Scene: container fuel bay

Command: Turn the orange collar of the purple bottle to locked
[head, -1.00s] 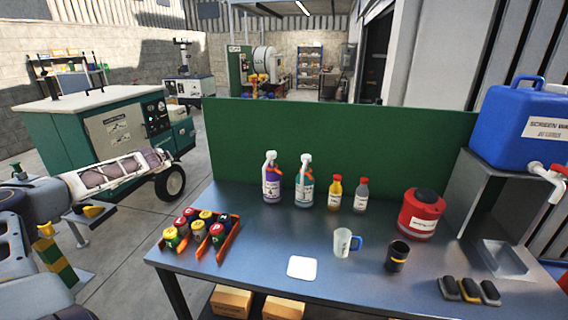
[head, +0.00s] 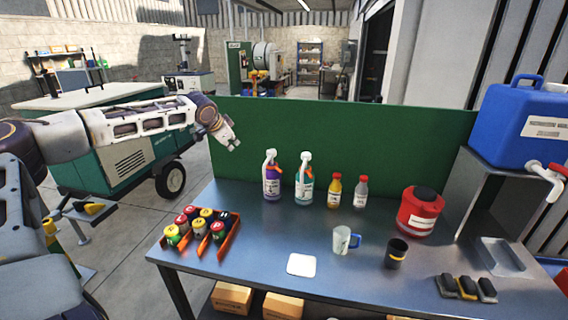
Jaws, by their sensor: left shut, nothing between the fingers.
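The purple spray bottle (head: 271,183) stands upright on the blue-grey table, in front of the green back panel. It has a white spray head with an orange part (head: 280,171) just under it on the right side. The collar's setting is too small to read. My left gripper (head: 233,146) is shut and empty. It is raised in the air above the table's back left corner, up and to the left of the purple bottle and apart from it. My right gripper is not in view.
A teal spray bottle (head: 304,184) stands close right of the purple one, then a yellow bottle (head: 334,190) and a grey bottle (head: 361,192). An orange rack (head: 229,243) with several cans is at front left.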

